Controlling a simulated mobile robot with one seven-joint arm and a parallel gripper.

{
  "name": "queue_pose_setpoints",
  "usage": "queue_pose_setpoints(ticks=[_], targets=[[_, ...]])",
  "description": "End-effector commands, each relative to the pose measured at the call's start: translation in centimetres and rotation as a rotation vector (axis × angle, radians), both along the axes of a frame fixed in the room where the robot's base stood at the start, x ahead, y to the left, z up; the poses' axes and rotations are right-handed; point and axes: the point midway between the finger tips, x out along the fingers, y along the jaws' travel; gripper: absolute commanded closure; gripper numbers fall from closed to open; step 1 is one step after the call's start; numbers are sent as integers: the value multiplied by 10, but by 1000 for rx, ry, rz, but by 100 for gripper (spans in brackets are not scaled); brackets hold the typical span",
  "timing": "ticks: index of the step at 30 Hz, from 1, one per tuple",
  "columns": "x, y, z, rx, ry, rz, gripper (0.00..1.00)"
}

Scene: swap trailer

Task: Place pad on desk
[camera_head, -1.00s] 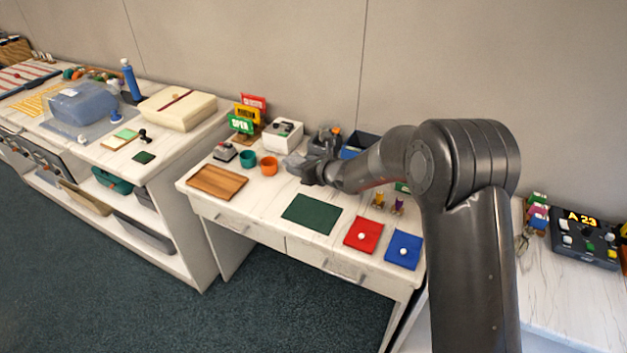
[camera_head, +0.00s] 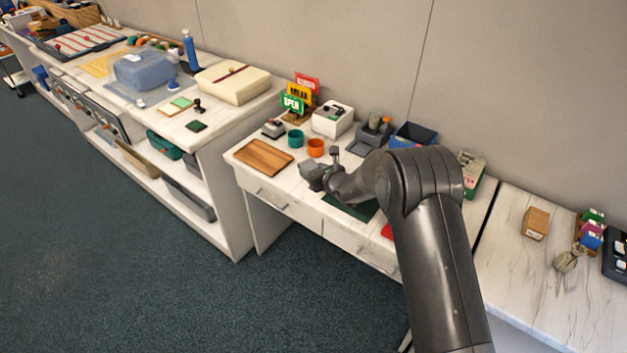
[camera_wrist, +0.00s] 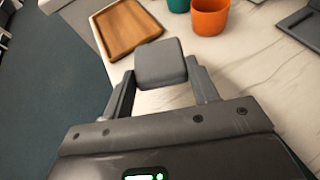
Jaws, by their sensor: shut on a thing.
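My gripper (camera_wrist: 163,82) is shut on a small grey block-like pad (camera_wrist: 160,62), held between its two fingers in the wrist view. In the head view, my gripper (camera_head: 328,172) holds the grey pad (camera_head: 311,176) over the front part of the white desk (camera_head: 250,150). The pad is left of the dark green mat (camera_head: 350,207), which my arm partly covers. I cannot tell whether the pad touches the desk top.
A wooden tray (camera_head: 263,158), a teal cup (camera_head: 295,139) and an orange cup (camera_head: 316,147) stand left and behind. A grey device (camera_head: 369,138) and blue bin (camera_head: 413,135) line the back. The red square (camera_head: 387,231) is mostly hidden by my arm.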

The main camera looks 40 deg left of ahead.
Motion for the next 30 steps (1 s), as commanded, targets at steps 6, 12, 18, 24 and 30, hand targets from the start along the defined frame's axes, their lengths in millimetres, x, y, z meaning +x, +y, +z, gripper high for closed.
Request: queue_pose_setpoints(ticks=[6, 12, 18, 24, 30], targets=[[-2, 7, -13, -1, 2, 0, 71], [-2, 6, -42, -2, 3, -2, 71], [-2, 6, -44, 0, 0, -1, 71], [-2, 6, -48, -1, 1, -1, 71], [-2, 6, -47, -1, 1, -1, 30]])
